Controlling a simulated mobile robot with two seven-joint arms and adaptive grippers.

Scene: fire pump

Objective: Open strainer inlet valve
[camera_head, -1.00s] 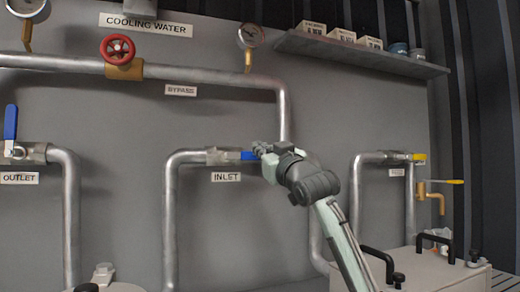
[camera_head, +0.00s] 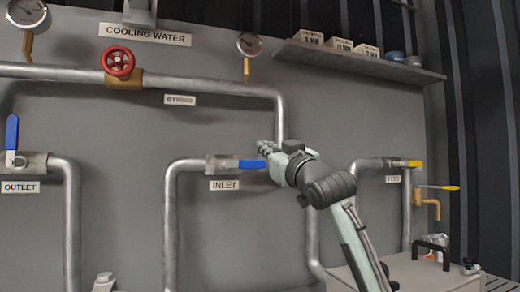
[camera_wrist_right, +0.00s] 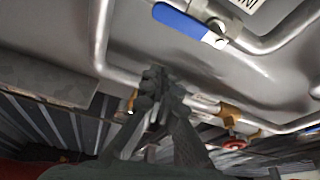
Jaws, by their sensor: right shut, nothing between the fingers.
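The inlet valve shows in the head view with its blue lever (camera_head: 252,164) lying level and pointing right, above the INLET label (camera_head: 224,185). Its metal body (camera_head: 219,164) sits on the pipe bend. My right gripper (camera_head: 264,147) is shut and empty, just above the lever's right end. In the right wrist view the blue lever (camera_wrist_right: 182,22) shows whole at the top, apart from the shut fingertips (camera_wrist_right: 156,78). My left gripper is not in view.
The outlet valve's blue lever (camera_head: 12,133) stands upright at the left. A red handwheel (camera_head: 118,61) is on the bypass pipe. Yellow-handled valves (camera_head: 438,187) are at the right. A shelf (camera_head: 360,60) with boxes is above. The wall between bypass and inlet pipes is clear.

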